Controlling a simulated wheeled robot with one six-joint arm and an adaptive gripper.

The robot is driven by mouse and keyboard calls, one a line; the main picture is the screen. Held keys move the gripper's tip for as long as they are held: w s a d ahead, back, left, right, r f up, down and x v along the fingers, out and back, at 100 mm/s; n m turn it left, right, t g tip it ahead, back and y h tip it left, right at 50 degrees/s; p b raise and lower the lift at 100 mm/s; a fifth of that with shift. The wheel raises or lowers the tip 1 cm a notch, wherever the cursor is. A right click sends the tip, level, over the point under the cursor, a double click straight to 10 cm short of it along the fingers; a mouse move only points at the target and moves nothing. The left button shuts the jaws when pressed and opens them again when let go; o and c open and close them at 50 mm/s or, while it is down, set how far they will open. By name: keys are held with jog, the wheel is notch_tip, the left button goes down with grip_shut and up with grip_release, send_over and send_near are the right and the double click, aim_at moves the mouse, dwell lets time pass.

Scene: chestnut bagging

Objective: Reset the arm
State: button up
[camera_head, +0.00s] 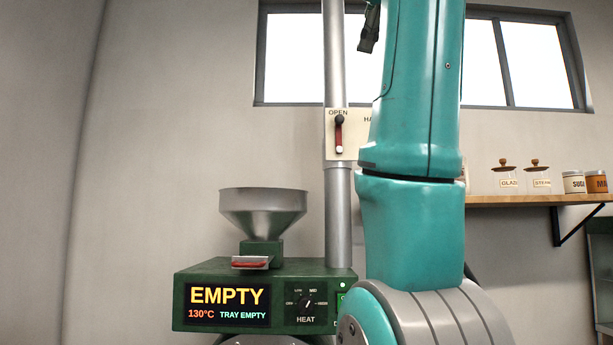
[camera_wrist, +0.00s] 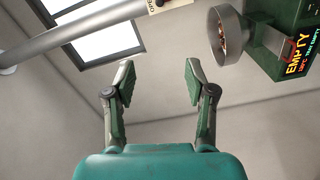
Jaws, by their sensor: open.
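My gripper (camera_wrist: 157,88) is open and empty in the wrist view, its two green-padded fingers spread apart with only wall and window behind them. In the head view a dark part at the top (camera_head: 369,30), beside my teal arm, seems to be a piece of the gripper. The teal arm stands upright right of the middle and hides part of the scene. The green roaster (camera_head: 228,268) sits at the lower left, its screen reading EMPTY, 130°C and TRAY EMPTY. Its metal funnel (camera_head: 263,207) stands on top; the wrist view shows the funnel (camera_wrist: 230,38) with brown pieces inside.
A vertical metal pipe (camera_head: 339,225) rises behind the roaster, with a lever panel (camera_head: 340,151) marked OPEN. A wooden shelf (camera_head: 530,200) at right holds jars and tins. The window (camera_head: 293,60) is behind. The wall area at left is clear.

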jog(key=w+a+f+m, duration=0.1)
jog(key=w+f, duration=0.7)
jog(key=f, duration=0.4)
jog(key=w+a+f, duration=0.1)
jog(key=w+f, duration=0.6)
jog(key=f, duration=0.4)
jog(key=w+a+f+m, duration=0.1)
jog(key=w+f, duration=0.7)
jog(key=f, duration=0.4)
jog(key=s+d+f+m+g, duration=0.1)
jog(key=s+d+f, duration=0.1)
jog(key=f, duration=1.7)
jog(key=s+d+f+m, duration=0.1)
jog(key=d+f+m, duration=0.1)
jog(key=f, duration=1.6)
jog(key=s+d+f+m+g, duration=0.1)
jog(key=s+d+f+m, duration=0.1)
jog(key=s+f, duration=1.2)
jog(key=s+d+f+m, duration=0.2)
jog(key=s+d+f, duration=0.1)
jog(key=s+f, duration=1.1)
jog(key=s+d+f+m, duration=0.2)
jog(key=s+m, duration=0.1)
jog(key=s, duration=1.6)
jog(key=s+r+m+g, duration=0.1)
jog(key=s+r+m, duration=0.2)
jog(key=s, duration=1.1)
notch_tip(320, 180, up, 3)
jog(key=shift+s+d+r, duration=0.1)
jog(key=shift+s+d, duration=0.2)
